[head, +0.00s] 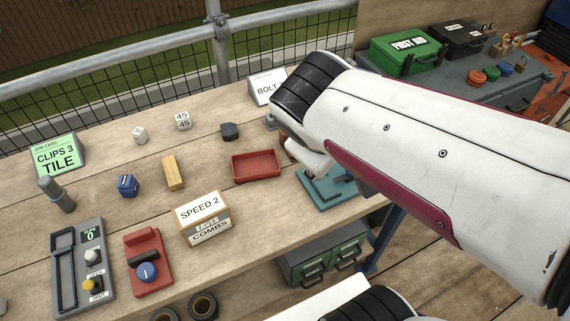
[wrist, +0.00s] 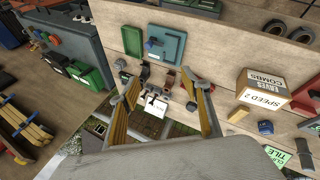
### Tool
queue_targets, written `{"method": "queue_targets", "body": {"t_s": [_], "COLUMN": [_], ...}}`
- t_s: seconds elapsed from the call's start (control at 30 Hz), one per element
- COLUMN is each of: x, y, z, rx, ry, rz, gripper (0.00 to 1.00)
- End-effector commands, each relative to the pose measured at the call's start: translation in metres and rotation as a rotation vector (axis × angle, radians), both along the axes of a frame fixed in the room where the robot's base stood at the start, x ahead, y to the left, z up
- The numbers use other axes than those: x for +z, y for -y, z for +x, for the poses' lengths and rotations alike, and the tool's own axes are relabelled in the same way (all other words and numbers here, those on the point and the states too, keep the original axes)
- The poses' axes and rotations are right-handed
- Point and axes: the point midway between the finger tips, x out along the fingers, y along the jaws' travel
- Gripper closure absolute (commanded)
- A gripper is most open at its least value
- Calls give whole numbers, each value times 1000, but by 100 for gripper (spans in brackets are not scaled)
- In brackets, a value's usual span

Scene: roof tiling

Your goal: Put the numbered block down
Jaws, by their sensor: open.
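A white block marked 45 (head: 183,121) rests on the wooden bench in the head view. A smaller white block (head: 140,134) with marks too small to read sits to its left. My gripper (wrist: 160,90) shows in the wrist view with its two fingers wide apart. It is open, and I see no block held between them. The BOLT card (wrist: 154,107) appears beyond the gap between the fingers. In the head view my arm hides most of the gripper. I cannot make out the 45 block in the wrist view.
A red tray (head: 257,165), a dark block (head: 229,131), a wooden block (head: 173,173) and a blue block (head: 128,185) lie on the bench. The SPEED 2 box (head: 205,222) stands nearer the front. A teal plate (wrist: 154,45) lies near the bench edge. Bare wood surrounds the white blocks.

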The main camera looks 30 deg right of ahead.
Motion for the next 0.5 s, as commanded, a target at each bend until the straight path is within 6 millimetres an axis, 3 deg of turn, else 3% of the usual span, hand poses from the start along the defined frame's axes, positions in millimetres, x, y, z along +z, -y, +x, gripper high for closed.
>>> {"method": "queue_targets", "body": {"t_s": [0.2,0.5], "x": [0,5], "y": [-37,-82], "z": [-27,-48], "rx": [-106,-198], "ry": [86,170], "rz": [224,473], "gripper": [53,53]}}
